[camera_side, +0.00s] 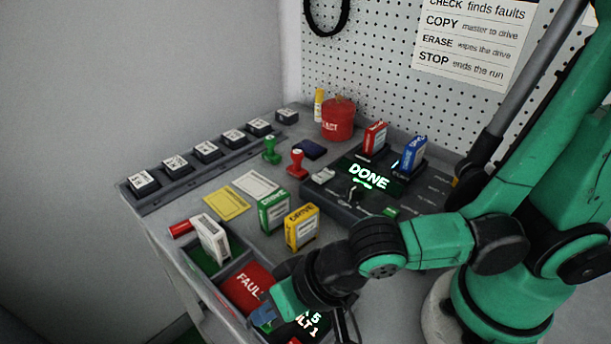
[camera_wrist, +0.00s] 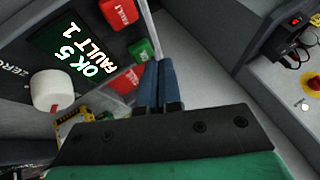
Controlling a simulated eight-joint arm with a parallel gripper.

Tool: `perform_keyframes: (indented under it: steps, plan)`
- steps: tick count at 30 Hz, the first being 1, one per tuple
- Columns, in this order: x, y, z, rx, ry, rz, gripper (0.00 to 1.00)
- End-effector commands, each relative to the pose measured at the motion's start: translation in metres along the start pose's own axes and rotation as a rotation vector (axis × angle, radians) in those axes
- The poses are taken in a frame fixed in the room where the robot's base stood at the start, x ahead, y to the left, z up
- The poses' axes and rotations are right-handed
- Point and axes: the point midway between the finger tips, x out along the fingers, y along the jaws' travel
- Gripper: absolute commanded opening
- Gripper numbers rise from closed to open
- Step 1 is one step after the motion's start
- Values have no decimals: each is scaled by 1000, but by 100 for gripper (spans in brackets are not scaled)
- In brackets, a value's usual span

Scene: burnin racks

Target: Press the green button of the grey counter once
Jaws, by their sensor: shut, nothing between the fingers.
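The counter (camera_wrist: 118,40) shows in the wrist view with a lit display (camera_wrist: 75,62) reading OK 5 and FAULT 1. Its green button (camera_wrist: 141,50) and red FAULT button (camera_wrist: 120,13) sit beside the display, and a white knob marked ZERO (camera_wrist: 46,94) is at the left. My gripper (camera_wrist: 158,64) is shut and empty. Its blue fingertips are right beside the green button in the picture; I cannot tell whether they touch it. In the side view my gripper (camera_side: 262,314) is low at the table's front, and my arm hides most of the counter; part of its display (camera_side: 310,322) shows.
A tray with a red FAULT compartment (camera_side: 243,278) and a white drive (camera_side: 210,240) lies beside the gripper. Green (camera_side: 273,212) and yellow (camera_side: 301,228) drives stand behind. A console (camera_side: 345,210) reads DONE farther back.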

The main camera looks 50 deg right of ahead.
Motion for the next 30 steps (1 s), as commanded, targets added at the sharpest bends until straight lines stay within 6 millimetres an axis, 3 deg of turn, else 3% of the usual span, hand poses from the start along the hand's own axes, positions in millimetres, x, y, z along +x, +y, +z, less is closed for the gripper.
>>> perform_keyframes:
  steps: [30]
  plan:
    - [-6, -3, -3, 0, 0, 0, 0]
